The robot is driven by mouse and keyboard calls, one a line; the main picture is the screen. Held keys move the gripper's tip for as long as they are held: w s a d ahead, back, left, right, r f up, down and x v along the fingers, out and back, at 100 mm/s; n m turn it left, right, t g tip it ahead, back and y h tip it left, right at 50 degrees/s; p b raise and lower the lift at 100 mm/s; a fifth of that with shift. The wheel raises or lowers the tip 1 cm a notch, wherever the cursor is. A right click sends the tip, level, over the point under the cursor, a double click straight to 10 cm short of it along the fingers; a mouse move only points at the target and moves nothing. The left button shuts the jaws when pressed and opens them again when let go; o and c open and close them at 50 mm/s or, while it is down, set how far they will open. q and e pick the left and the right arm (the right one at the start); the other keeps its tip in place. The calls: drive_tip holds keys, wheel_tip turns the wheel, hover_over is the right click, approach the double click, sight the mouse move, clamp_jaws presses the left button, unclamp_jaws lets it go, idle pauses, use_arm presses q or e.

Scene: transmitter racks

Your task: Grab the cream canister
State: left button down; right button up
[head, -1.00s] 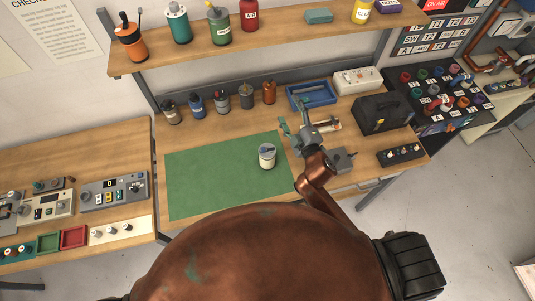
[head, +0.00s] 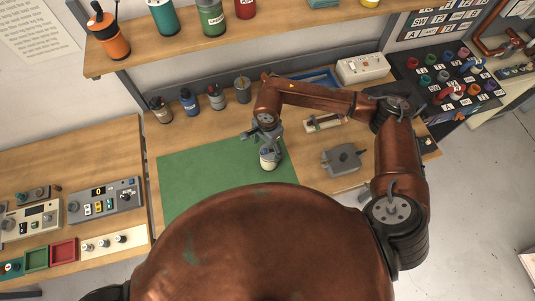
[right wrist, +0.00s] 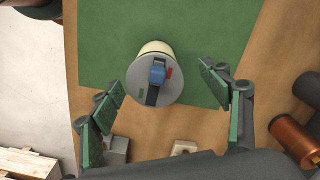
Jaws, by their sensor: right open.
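The cream canister (head: 268,162) stands upright on the green mat (head: 205,178), near the mat's right edge. Its grey lid with a blue and black fitting and a small red part faces the right wrist camera, where the canister (right wrist: 158,48) shows at upper middle. My right gripper (head: 262,143) is above the canister, hiding part of it in the head view. In the right wrist view its two green-padded fingers (right wrist: 160,98) are spread wide, one on each side of the lid and apart from it. My left gripper is not in view.
Several small bottles (head: 188,101) stand along the back of the bench. A grey metal box (head: 343,159) lies to the right of the mat. A shelf (head: 230,42) with bottles hangs above. The mat's left part is clear.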

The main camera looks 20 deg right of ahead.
drive_tip(key=shift+d+f+p, duration=0.25)
drive_tip(key=shift+f, duration=0.35)
drive_tip(key=shift+d+f+p, duration=0.2)
drive_tip(key=shift+f, duration=0.4)
drive_tip(key=f+p, duration=0.2)
drive_tip(key=f, duration=0.2)
drive_tip(key=shift+s+f, duration=0.15)
drive_tip(key=shift+s, duration=0.05)
drive_tip(key=shift+f, duration=0.5)
drive_tip(key=shift+c, duration=0.7)
drive_tip(key=c, duration=1.4)
drive_tip(key=shift+r, duration=0.1)
